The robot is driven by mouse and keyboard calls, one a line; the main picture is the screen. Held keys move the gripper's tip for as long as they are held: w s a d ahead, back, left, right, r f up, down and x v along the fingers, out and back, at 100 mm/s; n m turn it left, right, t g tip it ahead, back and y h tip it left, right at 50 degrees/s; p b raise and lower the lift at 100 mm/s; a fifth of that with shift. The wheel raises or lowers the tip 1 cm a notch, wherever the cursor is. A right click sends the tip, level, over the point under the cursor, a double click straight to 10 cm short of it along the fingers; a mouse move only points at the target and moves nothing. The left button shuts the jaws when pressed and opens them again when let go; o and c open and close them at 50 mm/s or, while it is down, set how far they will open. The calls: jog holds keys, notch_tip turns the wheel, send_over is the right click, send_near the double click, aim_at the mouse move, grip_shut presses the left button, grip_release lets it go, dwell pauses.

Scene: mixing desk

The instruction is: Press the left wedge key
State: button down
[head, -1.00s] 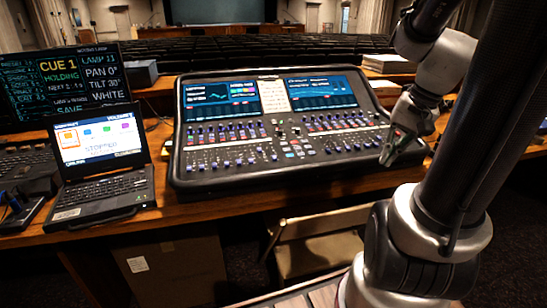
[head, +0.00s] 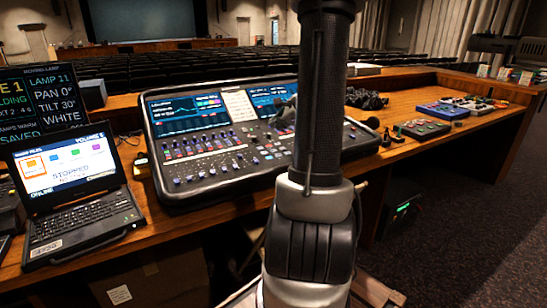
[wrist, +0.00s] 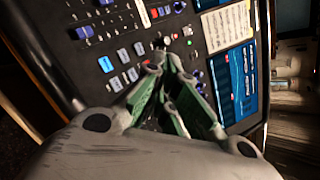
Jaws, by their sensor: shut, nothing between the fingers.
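The mixing desk (head: 230,160) stands on the wooden table, with faders, small keys and lit screens. In the wrist view its panel (wrist: 85,50) is close under my gripper (wrist: 163,58), which is shut and empty. No label is readable, so I cannot tell which is the left wedge key. Whether the fingertips touch the panel is unclear. In the head view my arm hides the fingertips and part of the desk's right side.
An open laptop (head: 75,180) and a dark monitor (head: 35,110) stand left of the desk. To the right are a black cable heap (head: 365,98), a grey button box (head: 422,128) and a blue box (head: 442,110). Bare tabletop (head: 405,100) lies between them.

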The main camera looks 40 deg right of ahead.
jog(key=shift+f, duration=0.15)
jog(key=shift+w+d+f, duration=0.1)
jog(key=shift+w+f, duration=0.1)
jog(key=shift+f, duration=1.95)
jog(key=shift+w+d+f, duration=0.1)
jog(key=shift+w+f, duration=0.05)
jog(key=shift+f, duration=1.95)
jog(key=shift+f, duration=0.1)
jog(key=shift+f, duration=0.3)
jog(key=shift+w+f, duration=0.1)
jog(key=shift+f, duration=0.25)
jog(key=shift+r, duration=0.8)
jog(key=shift+s+a+r, duration=0.1)
jog(key=shift+s+r, duration=0.1)
jog(key=shift+r, duration=1.05)
jog(key=shift+s+a+r, duration=0.1)
jog(key=shift+s+r, duration=0.05)
jog(key=shift+r, duration=1.1)
